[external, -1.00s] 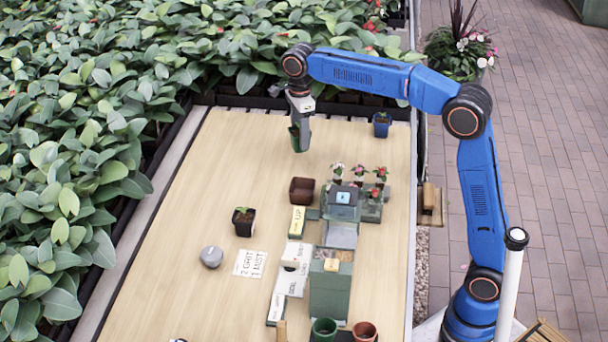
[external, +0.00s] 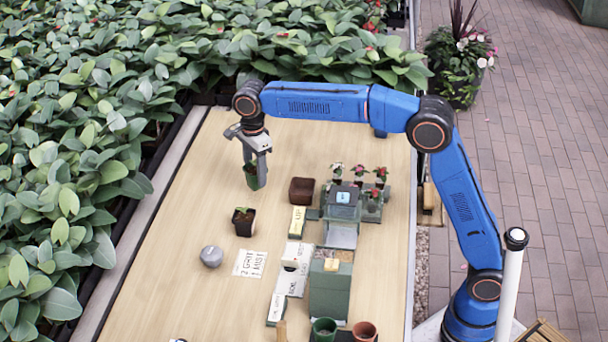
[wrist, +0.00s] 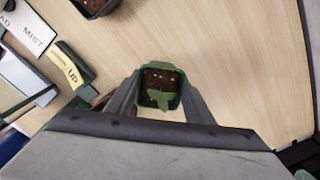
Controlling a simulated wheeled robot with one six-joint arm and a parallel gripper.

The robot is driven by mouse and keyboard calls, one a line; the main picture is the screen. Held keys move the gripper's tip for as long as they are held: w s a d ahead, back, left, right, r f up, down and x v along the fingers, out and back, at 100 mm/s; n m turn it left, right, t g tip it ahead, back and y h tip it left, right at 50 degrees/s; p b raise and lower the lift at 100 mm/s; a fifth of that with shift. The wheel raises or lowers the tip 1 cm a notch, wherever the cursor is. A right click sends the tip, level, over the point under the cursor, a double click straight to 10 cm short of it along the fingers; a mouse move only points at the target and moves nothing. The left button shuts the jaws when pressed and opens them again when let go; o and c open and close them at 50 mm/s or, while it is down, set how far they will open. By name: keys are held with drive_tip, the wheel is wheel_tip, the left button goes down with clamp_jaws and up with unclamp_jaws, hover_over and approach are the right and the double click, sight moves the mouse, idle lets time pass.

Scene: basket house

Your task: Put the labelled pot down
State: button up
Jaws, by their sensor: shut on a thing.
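My gripper (external: 255,170) is shut on a green pot (external: 253,181) and holds it over the wooden table (external: 200,185), left of the brown pot. In the wrist view the green pot (wrist: 159,84) sits between my two fingers. It holds dark soil, a few pale specks and a small green leaf. No label on it can be made out. In the external view its height above the table is hard to judge.
A black pot with a seedling (external: 243,222), a grey round object (external: 211,256) and a "2 GRIT 1 MIST" card (external: 250,263) are nearer the camera. An empty-looking brown pot (external: 301,191) and flowering plants (external: 372,172) stand right. The table's left side is clear.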

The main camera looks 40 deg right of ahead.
sight(255, 183)
drive_tip(key=shift+f, duration=2.1)
drive_tip(key=shift+f, duration=0.1)
drive_tip(key=o, duration=1.1)
wheel_tip(255, 183, up, 12)
drive_tip(key=shift+r, duration=0.1)
drive_tip(key=shift+d, duration=0.1)
